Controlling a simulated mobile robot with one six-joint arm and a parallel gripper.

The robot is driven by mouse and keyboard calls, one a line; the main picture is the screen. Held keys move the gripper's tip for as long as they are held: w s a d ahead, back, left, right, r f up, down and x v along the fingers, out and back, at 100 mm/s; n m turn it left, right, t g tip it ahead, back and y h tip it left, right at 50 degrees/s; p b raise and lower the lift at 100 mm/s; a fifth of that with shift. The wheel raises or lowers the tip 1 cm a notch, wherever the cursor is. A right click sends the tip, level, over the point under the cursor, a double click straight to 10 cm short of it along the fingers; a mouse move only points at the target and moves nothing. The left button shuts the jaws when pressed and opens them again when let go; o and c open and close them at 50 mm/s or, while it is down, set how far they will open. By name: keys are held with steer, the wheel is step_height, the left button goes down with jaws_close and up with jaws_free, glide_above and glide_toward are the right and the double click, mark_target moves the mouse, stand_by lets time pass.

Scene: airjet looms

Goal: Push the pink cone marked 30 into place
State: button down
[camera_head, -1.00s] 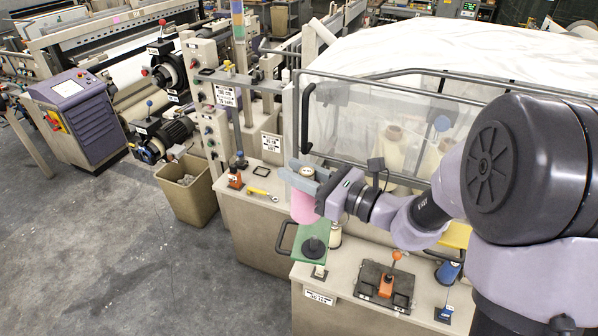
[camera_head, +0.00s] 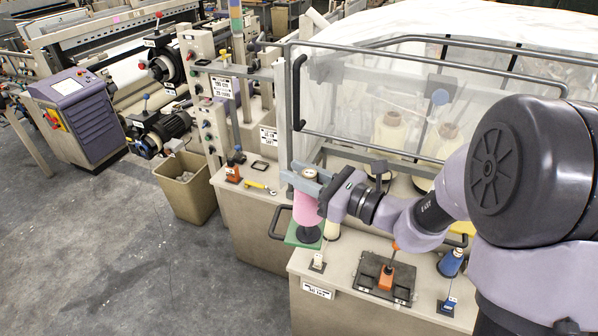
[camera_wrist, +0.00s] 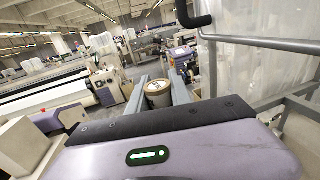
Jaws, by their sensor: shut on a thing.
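The pink cone (camera_head: 306,208) is upright in the head view, over the black spindle base (camera_head: 308,234) on a green plate (camera_head: 291,239). Its top (camera_wrist: 158,88) shows between the two fingers in the wrist view; the marking is too small to read. My gripper (camera_head: 305,177) is shut on the upper part of the cone, one finger on each side. The cone's lower end is at or just above the black base; I cannot tell whether it is fully seated.
A cream cone (camera_head: 332,229) stands close behind the green plate. A clear guard with a dark rail (camera_head: 440,64) stands behind; a beige bin (camera_head: 186,187) is left.

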steer(key=shift+s+d+r, duration=0.1)
steer(key=shift+s+d, duration=0.05)
steer(key=shift+d, duration=0.05)
steer(key=shift+a, duration=0.1)
steer(key=shift+f+b, duration=2.6)
steer(key=shift+f, duration=0.2)
steer(key=c, duration=1.1)
jaws_free()
